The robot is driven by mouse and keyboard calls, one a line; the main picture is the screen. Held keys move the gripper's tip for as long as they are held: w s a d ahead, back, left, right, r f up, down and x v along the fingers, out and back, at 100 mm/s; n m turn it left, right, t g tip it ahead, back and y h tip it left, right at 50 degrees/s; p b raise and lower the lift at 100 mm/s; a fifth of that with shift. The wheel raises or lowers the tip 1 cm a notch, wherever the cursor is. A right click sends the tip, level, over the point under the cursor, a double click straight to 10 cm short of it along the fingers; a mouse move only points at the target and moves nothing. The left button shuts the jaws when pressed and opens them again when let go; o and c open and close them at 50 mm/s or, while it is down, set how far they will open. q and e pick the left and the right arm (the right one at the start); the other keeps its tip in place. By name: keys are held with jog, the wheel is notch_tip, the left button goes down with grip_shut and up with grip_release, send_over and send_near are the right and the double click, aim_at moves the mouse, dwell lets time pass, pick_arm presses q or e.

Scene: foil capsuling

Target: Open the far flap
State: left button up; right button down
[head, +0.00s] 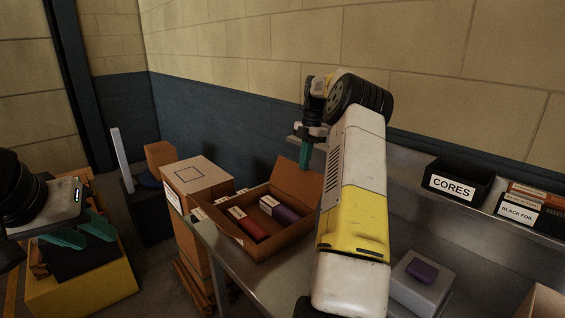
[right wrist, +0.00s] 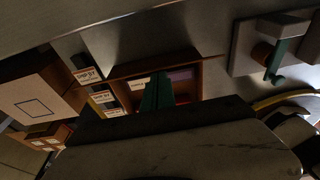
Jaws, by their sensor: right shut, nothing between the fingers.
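An open brown cardboard box (head: 272,243) sits on the metal bench, with a red carton (head: 250,226) and a purple carton (head: 281,208) inside. Its far flap (head: 296,182) stands up at the back edge. My right gripper (head: 305,156) is shut and empty, its green fingers pointing down just behind or over the far flap; I cannot tell if they touch. In the right wrist view the shut fingers (right wrist: 157,93) overlap the box (right wrist: 122,95). My left gripper (head: 82,232) is at the far left, away from the box, with its green fingers apart.
A taller closed carton (head: 200,175) stands left of the box. A CORES bin (head: 457,187) and a BLACK FOIL bin (head: 517,212) sit on the shelf at right. A grey block with a purple top (head: 421,271) is on the bench. The wall rises close behind.

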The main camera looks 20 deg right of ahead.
jog(key=shift+r, duration=0.15)
dwell(0.4)
jog(key=shift+r, duration=0.7)
notch_tip(320, 180, up, 8)
jog(key=d, duration=0.1)
jog(key=shift+w+d+f, duration=0.2)
jog(key=shift+w, duration=0.05)
jog(key=s+a+r+m+t+h, duration=0.1)
jog(key=s+a+r+m+t, duration=0.1)
jog(key=s+a+r+m, duration=0.55)
jog(key=s+a+r+m+t+h, duration=0.15)
jog(key=s+a+r, duration=0.25)
jog(key=a, duration=0.6)
jog(key=s+a+f+m+t+y, duration=0.1)
jog(key=s+a+f+m, duration=0.2)
jog(key=s, duration=0.4)
jog(key=s+a+f+m+t, duration=0.1)
jog(key=s+a+f+m, duration=0.2)
jog(key=s+m, duration=0.2)
jog(key=s+a+f+m+t+y, duration=0.1)
jog(key=s+a+f+m, duration=0.2)
jog(key=s, duration=0.7)
jog(key=shift+s+f+m+y, duration=0.2)
jog(key=shift+f+m+y, duration=0.2)
jog(key=shift+m, duration=0.3)
